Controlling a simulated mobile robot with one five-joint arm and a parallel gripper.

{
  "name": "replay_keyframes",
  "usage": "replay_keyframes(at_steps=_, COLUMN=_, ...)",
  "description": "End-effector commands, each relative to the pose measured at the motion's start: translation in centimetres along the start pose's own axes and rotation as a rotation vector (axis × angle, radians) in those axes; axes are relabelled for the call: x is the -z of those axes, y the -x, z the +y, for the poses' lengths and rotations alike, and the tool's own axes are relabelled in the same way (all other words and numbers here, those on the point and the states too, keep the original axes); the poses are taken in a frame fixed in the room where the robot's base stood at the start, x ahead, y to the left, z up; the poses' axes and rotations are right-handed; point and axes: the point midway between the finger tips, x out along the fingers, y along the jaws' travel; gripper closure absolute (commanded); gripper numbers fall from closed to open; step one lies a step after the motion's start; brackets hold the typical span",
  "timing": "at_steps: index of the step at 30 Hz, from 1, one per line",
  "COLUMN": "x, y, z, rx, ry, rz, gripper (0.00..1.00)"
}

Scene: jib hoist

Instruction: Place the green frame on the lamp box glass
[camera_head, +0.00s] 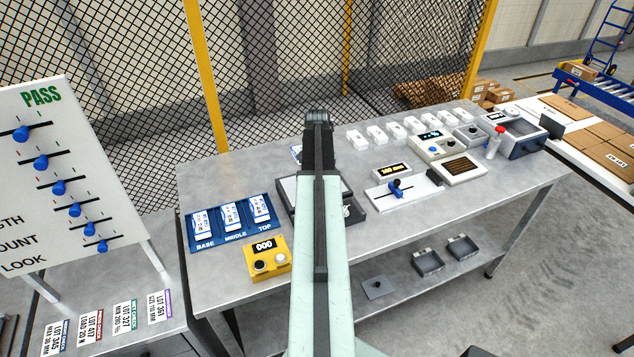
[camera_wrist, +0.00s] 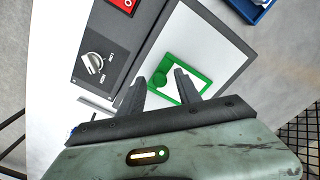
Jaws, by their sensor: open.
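The green frame (camera_wrist: 196,68) shows in the wrist view against the white lamp box glass (camera_wrist: 192,32). It appears to lie flat on the glass, near the edge nearest my gripper. My gripper (camera_wrist: 160,77) is open, its two dark fingers reaching over the near part of the frame and hiding some of it. I cannot tell whether they touch it. The lamp box (camera_wrist: 132,50) has a dark casing with a round knob and a red switch. In the head view the lamp box (camera_head: 285,207) is partly behind my arm, and the frame is hidden there.
A blue tray (camera_head: 228,238) with labelled cards and a yellow counter (camera_head: 267,258) stand left of the lamp box. A slider unit (camera_head: 404,190) and several small devices are to the right. Mesh fencing (camera_head: 270,70) stands behind the bench.

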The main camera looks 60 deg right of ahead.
Motion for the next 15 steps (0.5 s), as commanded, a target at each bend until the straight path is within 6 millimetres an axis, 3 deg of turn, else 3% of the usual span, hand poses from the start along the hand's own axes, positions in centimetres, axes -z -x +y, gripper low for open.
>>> replay_keyframes(at_steps=1, x=0.0, y=1.8, z=0.0, rx=0.000, ry=0.000, rz=0.000, gripper=0.60)
replay_keyframes(at_steps=9, x=0.0, y=8.0, z=0.0, rx=0.000, ry=-0.001, rz=0.000, gripper=0.60)
replay_keyframes(at_steps=15, x=0.0, y=10.6, z=0.1, rx=0.000, ry=-0.001, rz=0.000, gripper=0.60)
